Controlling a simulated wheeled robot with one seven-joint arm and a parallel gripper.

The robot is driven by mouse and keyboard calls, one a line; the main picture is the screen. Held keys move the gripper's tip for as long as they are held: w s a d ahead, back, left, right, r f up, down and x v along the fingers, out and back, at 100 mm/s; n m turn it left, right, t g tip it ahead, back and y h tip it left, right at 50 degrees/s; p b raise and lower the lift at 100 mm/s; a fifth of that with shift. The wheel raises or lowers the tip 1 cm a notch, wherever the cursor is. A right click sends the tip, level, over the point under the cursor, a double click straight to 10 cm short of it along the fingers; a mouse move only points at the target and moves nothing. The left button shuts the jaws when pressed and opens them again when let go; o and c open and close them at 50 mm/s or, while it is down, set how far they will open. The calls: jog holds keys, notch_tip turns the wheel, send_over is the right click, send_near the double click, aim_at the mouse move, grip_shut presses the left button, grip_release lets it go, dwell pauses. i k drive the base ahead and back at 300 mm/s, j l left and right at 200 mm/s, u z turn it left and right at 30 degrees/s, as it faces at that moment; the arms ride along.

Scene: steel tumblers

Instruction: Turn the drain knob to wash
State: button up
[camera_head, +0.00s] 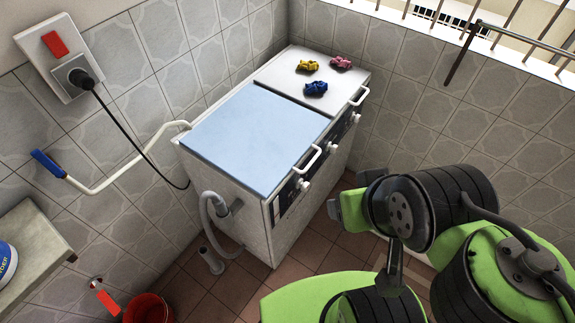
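A white twin-tub washing machine (228,195) stands in the tiled corner, with a light blue lid (255,135) on its near tub and a white lid (290,75) on its far one. Both lids look shut. White knobs sit along the dark front panel: a near knob (303,185) and a far knob (355,118) are visible. Labels are too small to read, so I cannot tell which is the drain knob or how it is set. My gripper (345,208) is right of the near knob, apart from the machine. My own wrist hides part of it; its opening is unclear.
Yellow (307,65), pink (341,62) and blue (316,87) toy cars sit on the white lid. A grey hose (212,212) hangs at the machine's near side. A red bucket (148,308) and red-handled tap (105,298) are lower left. A plugged-in cord (125,130) crosses the wall.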

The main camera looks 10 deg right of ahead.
aim_at(333, 149)
jog(key=i+l+u, duration=0.25)
jog(key=u, duration=0.15)
jog(key=i+l+u, duration=0.2)
jog(key=l+u, duration=0.25)
jog(key=i+j, duration=0.05)
jog(key=j, duration=0.05)
